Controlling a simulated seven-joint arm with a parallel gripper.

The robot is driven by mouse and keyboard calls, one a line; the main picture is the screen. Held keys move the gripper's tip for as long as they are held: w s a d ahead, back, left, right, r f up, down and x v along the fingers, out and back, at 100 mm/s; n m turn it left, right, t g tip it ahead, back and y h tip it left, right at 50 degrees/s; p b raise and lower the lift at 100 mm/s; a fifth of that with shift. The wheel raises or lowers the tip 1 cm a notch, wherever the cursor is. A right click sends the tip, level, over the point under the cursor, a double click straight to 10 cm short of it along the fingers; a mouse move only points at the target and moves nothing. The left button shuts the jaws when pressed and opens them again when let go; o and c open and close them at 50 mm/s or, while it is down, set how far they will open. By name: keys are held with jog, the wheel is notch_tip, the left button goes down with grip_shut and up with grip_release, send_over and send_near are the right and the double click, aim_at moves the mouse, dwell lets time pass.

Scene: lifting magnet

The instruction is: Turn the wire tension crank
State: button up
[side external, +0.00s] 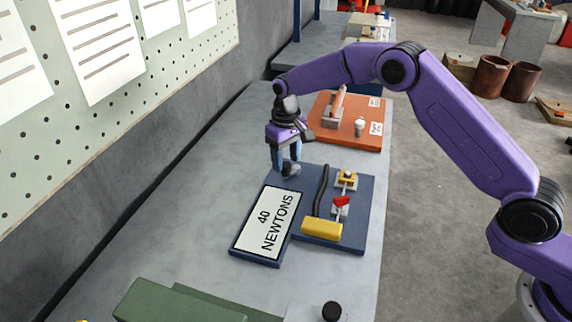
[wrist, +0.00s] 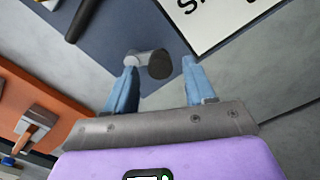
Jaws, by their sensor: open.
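The crank (wrist: 158,64), a short grey part with a dark round knob, sits at the edge of the blue board (side external: 343,240). In the side external view the crank (side external: 291,169) is partly hidden by my fingers. My gripper (side external: 284,163) points down over this corner of the board. In the wrist view my gripper (wrist: 159,66) has its blue fingers apart, with the crank's knob between the fingertips. The left fingertip is close to the grey part; a gap shows between the knob and the right finger. I cannot tell whether either finger touches it.
The board carries a "40 NEWTONS" sign (side external: 267,222), a dark curved bar (side external: 321,191), a yellow block (side external: 321,229) and a red piece (side external: 341,201). An orange board (side external: 350,133) with tools lies behind. Bare grey bench (side external: 205,215) is free at left.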

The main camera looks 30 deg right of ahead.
jog(key=shift+f, duration=1.35)
grip_shut()
jog(key=shift+w, duration=0.1)
jog(key=m, duration=0.1)
jog(key=w+m, duration=0.1)
jog(key=m, duration=0.3)
jog(key=shift+w, duration=0.35)
jog(key=shift+w+d+m, duration=0.1)
jog(key=shift+w+m, duration=0.2)
jog(key=shift+m, duration=0.55)
jog(key=shift+w+d+m, duration=0.1)
jog(key=shift+w+m, duration=0.15)
jog(key=shift+m, duration=0.65)
jog(key=shift+w+d+m, duration=0.1)
jog(key=shift+w+m, duration=0.2)
jog(key=shift+m, duration=0.55)
